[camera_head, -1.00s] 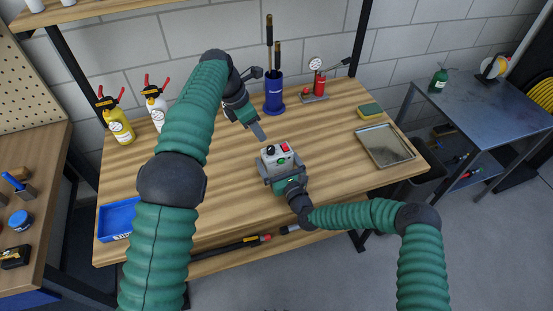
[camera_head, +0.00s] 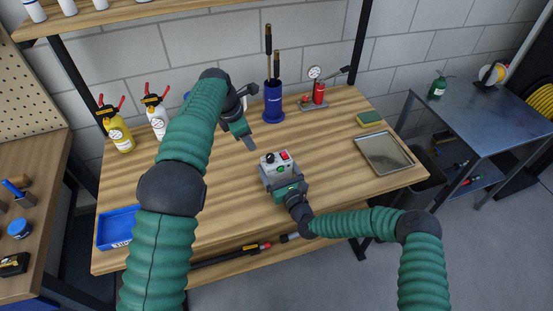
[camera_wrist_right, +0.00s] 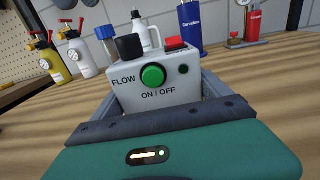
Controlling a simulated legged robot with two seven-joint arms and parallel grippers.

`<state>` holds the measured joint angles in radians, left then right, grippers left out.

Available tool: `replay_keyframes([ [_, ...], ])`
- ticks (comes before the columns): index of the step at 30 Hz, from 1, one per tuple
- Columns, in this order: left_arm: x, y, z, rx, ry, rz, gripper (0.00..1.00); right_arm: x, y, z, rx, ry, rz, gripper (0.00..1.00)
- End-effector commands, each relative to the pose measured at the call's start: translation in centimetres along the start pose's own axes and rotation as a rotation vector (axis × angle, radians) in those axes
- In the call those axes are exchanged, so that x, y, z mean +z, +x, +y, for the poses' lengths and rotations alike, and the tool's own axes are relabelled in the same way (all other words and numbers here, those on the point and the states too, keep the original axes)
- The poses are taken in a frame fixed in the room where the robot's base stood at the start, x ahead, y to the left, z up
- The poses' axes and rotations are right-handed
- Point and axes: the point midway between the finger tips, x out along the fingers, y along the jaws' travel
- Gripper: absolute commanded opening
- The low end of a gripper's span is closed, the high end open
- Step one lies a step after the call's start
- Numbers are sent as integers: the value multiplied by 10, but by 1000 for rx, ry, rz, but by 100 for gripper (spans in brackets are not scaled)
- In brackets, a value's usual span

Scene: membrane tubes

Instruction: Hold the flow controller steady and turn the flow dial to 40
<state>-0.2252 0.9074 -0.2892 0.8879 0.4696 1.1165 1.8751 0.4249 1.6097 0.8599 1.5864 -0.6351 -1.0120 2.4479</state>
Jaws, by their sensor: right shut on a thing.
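The flow controller (camera_head: 274,178) is a grey box with a green button, a red switch (camera_head: 284,156) and a black flow dial (camera_head: 269,158) on top. In the right wrist view the box (camera_wrist_right: 190,88) reads FLOW and ON/OFF, with the dark dial (camera_wrist_right: 129,47) at its upper left. My right gripper (camera_head: 283,186) is shut on the controller, one finger along each side. The dial's scale and setting cannot be read. My left gripper (camera_head: 249,142) is above the bench, behind and left of the controller, apart from the dial. Its finger opening is not clear.
A blue holder with rods (camera_head: 272,104) and a red gauge device (camera_head: 317,95) stand at the back. Yellow (camera_head: 118,132) and white (camera_head: 157,121) bottles stand back left. A blue bin (camera_head: 117,228) is front left, a metal tray (camera_head: 384,153) right. The bench around the controller is clear.

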Motion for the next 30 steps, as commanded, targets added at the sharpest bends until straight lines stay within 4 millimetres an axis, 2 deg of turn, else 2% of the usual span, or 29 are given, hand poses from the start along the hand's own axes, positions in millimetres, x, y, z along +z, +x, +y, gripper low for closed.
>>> replay_keyframes([
  [3,-48,32,45,188,175,101,47,0,0,0,0,0,0,30],
  [7,-96,54,94,406,492,248,47,0,0,0,0,0,0,30],
  [10,-117,63,118,546,770,353,47,0,0,0,0,0,1,30],
  [14,-122,72,126,703,1163,455,47,0,0,0,0,-1,1,30],
  [17,-112,81,114,824,1466,495,47,0,0,0,1,-1,1,30],
  [20,-94,87,83,965,1752,493,47,0,0,0,1,-1,1,30],
  [24,-67,87,16,1207,2068,427,47,-1,0,0,1,-1,1,30],
  [27,-54,78,-30,1384,2192,367,47,-1,0,0,1,-1,2,30],
  [30,-48,66,-63,1520,2244,322,47,-1,0,0,1,-1,2,30],
])
